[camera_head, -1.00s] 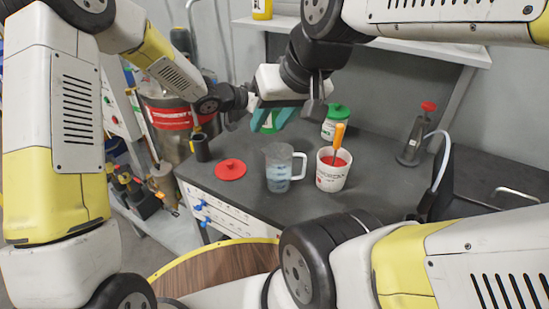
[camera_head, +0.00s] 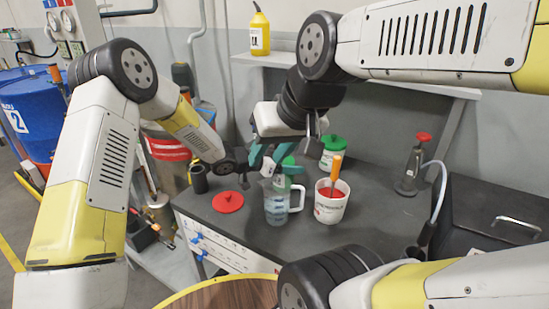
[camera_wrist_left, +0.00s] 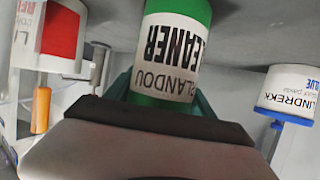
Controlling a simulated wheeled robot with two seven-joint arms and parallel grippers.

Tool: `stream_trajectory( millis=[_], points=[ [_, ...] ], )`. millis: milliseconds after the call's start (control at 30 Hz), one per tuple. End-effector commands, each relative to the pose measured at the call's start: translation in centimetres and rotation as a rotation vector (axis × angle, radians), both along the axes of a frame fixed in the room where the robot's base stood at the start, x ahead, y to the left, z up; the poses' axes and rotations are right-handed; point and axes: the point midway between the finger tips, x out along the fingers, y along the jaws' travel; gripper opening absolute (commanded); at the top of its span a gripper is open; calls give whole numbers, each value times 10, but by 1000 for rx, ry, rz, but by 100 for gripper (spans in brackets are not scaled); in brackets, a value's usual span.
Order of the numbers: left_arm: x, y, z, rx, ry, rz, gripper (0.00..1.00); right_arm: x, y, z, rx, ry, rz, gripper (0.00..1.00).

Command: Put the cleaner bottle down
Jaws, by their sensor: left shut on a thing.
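The cleaner bottle (camera_wrist_left: 175,50) is white with green ends and large black lettering, which appears upside down in the left wrist view. My left gripper (camera_wrist_left: 160,95) is shut around it with teal fingers. In the head view, the left gripper (camera_head: 277,168) is above the dark workbench (camera_head: 245,225), behind the clear measuring jug. A small green part of the bottle (camera_head: 288,162) shows between the fingers there. I cannot tell whether the bottle touches the bench.
The measuring jug (camera_head: 277,207) and a white bucket (camera_head: 328,211) with red contents and an orange-handled tool stand close in front. A green-lidded jar (camera_head: 331,157) is behind them. A red lid (camera_head: 228,202) lies left. A pump bottle (camera_head: 410,175) stands right. Clear bench lies between bucket and pump.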

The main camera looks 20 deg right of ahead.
Motion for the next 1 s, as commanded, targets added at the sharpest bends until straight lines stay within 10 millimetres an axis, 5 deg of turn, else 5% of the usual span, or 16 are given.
stream_trajectory(
  millis=[367, 400, 500, 867, 1000],
  points=[
    [0, 0, -6, -2, -1, 0, 0, 0, 0, 0, 0, 0, 0, 36],
    [0, 0, -7, -1, -1, 0, 67, 0, 0, 0, 0, 0, 0, 36],
    [0, 0, -7, -1, -1, 0, 85, 0, 0, 0, 0, 0, 0, 36],
    [0, 0, -3, -1, -2, 0, 85, 0, 0, 0, 0, 0, 0, 36],
    [-2, 16, 3, 0, -2, 2, 85, 0, 0, 0, 0, 0, 0, 36]
  ],
)
